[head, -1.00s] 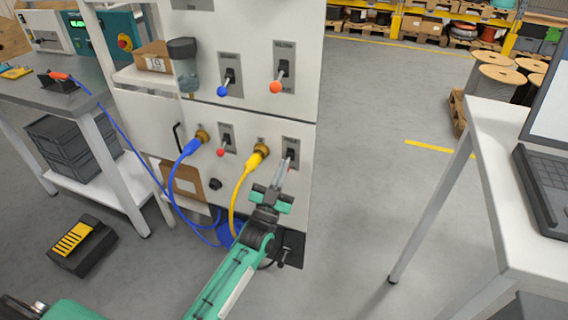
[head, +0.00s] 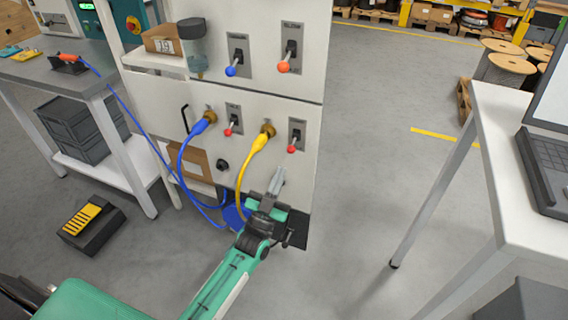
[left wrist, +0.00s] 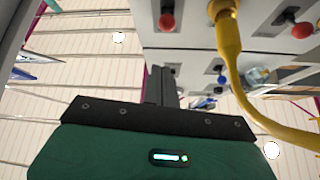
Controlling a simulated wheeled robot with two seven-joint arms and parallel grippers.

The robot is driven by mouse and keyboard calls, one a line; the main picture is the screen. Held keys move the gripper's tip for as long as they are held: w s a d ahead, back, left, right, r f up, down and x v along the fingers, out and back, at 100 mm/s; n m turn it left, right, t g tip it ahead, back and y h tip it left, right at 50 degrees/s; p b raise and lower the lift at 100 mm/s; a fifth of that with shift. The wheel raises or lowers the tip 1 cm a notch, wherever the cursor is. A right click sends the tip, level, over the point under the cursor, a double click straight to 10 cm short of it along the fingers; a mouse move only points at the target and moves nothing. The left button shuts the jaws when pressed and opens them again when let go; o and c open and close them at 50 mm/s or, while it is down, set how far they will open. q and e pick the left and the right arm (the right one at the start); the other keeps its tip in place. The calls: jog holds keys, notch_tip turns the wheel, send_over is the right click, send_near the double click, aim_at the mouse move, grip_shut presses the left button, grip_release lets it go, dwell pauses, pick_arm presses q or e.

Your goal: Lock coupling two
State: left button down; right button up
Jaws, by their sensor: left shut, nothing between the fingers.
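The yellow cable (head: 243,180) runs up to a brass coupling (head: 267,130) on the lower panel. To its right is a lever with a red knob (head: 291,149), hanging down and out from its plate. The blue cable's coupling (head: 209,117) has its own red-knobbed lever (head: 229,131) beside it, also tilted down. The panel labels are too small to read. My left gripper (head: 277,180) is shut and empty, below the right lever and apart from it. In the left wrist view, a red knob (left wrist: 167,21) and the yellow cable (left wrist: 229,45) show beyond the fingers (left wrist: 159,85). My right gripper is out of view.
Blue-knobbed (head: 231,71) and orange-knobbed (head: 283,67) levers are on the upper panel. A workbench (head: 62,70) stands at left, a black-and-yellow pedal (head: 88,226) on the floor. A white table with a laptop (head: 545,165) is at right. Floor between is clear.

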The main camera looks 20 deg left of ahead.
pick_arm(q)
jog(key=shift+v, duration=0.8)
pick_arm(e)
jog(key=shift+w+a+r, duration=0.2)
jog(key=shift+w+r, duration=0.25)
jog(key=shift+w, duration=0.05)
pick_arm(q)
jog(key=shift+d, duration=0.1)
jog(key=shift+f, duration=0.1)
